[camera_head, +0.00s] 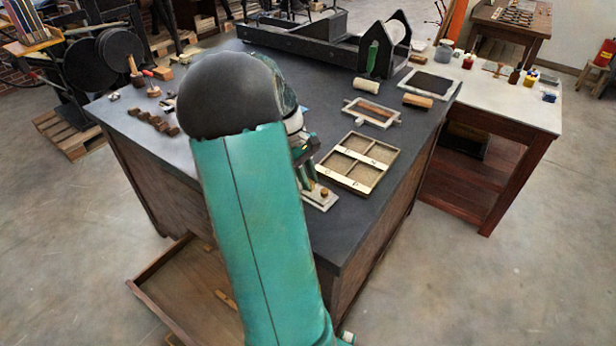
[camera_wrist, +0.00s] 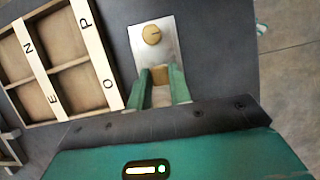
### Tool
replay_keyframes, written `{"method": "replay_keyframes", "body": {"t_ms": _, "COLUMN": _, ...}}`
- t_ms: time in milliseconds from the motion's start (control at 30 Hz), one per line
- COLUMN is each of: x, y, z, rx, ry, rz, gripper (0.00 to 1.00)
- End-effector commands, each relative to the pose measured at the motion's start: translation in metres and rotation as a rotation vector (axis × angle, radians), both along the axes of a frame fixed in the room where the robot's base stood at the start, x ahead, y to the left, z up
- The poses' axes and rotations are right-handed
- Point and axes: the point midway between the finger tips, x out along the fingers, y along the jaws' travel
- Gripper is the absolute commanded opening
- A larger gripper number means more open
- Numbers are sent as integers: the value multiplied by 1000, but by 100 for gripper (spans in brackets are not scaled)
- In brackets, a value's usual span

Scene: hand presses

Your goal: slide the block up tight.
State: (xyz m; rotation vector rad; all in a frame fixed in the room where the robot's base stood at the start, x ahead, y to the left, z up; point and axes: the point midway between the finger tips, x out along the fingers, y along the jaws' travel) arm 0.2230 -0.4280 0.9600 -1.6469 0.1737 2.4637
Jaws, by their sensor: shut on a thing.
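A small tan block (camera_wrist: 160,75) shows between the two green fingers of my gripper (camera_wrist: 161,72) in the wrist view. My gripper is shut on it. The block is at the near end of a pale metal plate (camera_wrist: 143,47), with a round brass knob (camera_wrist: 151,35) farther along the plate. The fingers hide the block's sides, and I cannot tell whether it touches anything else. In the head view, my gripper (camera_head: 308,179) is low over the table beside the plate (camera_head: 318,201); the block itself is not clear there.
A lettered, compartmented wooden tray (camera_head: 357,162) lies close beside the plate. Farther back are a framed piece (camera_head: 371,112), a roller (camera_head: 366,88) and a black press (camera_head: 320,42). Small wooden blocks (camera_head: 153,122) sit at left. The dark tabletop (camera_head: 345,225) is bare toward its near edge.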

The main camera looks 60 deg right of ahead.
Motion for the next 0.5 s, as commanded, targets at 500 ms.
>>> {"method": "replay_keyframes", "body": {"t_ms": 500, "x": 78, "y": -17, "z": -1, "rx": 0, "ry": 1, "rz": 1, "gripper": 0}}
